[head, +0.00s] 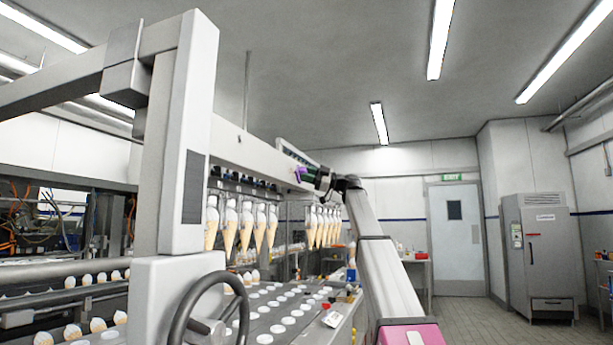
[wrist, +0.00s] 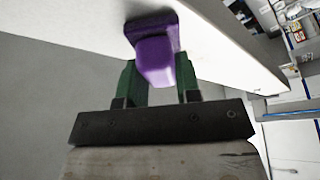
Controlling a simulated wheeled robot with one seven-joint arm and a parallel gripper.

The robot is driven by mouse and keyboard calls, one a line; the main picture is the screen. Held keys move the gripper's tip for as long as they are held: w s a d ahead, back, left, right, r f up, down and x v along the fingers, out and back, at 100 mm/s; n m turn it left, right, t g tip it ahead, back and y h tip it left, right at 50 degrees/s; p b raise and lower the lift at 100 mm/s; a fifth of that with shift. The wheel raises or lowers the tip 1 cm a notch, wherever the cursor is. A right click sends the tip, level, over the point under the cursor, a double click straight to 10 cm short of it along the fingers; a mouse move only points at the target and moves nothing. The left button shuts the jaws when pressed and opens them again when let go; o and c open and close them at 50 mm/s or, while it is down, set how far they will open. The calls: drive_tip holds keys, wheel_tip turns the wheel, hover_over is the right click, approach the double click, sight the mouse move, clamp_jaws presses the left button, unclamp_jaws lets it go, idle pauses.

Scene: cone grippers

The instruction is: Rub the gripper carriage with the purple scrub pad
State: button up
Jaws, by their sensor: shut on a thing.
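The purple scrub pad (wrist: 154,58) is held between the green fingers of my gripper (wrist: 157,78) in the wrist view. In the head view the pad (head: 299,174) shows small at the tip of my gripper (head: 312,177). The gripper carriage (head: 255,155) is the long pale beam running back from the upright post, with a row of cone grippers below it. Its pale face (wrist: 222,48) lies behind the pad in the wrist view. The pad's far end is at or very close to this face; I cannot tell whether they touch.
Several filled cones (head: 265,228) hang below the carriage. A handwheel (head: 208,310) and a thick white post (head: 182,135) stand at the near left. A conveyor with white round pockets (head: 280,312) runs beneath. A grey cabinet (head: 540,255) and open floor lie at the right.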

drive_tip(key=shift+w+d, duration=0.2)
drive_tip(key=shift+w, duration=0.4)
drive_tip(key=shift+w+d, duration=0.2)
drive_tip(key=shift+w, duration=0.4)
drive_tip(key=shift+s+a, duration=0.85)
drive_tip(key=shift+s, duration=1.3)
drive_tip(key=shift+s+a, duration=0.8)
drive_tip(key=shift+s, duration=1.3)
drive_tip(key=shift+s+a, duration=0.85)
drive_tip(key=shift+s, duration=1.3)
drive_tip(key=shift+d, duration=0.15)
drive_tip(key=shift+s+d, duration=0.4)
drive_tip(key=shift+d, duration=0.5)
drive_tip(key=shift+s+d, duration=0.35)
drive_tip(key=shift+d, duration=0.5)
drive_tip(key=shift+s+d, duration=0.4)
drive_tip(key=shift+d, duration=0.5)
drive_tip(key=d, duration=0.1)
drive_tip(key=s+d, duration=0.1)
drive_tip(key=shift+d, duration=0.4)
drive_tip(key=shift+a, duration=0.1)
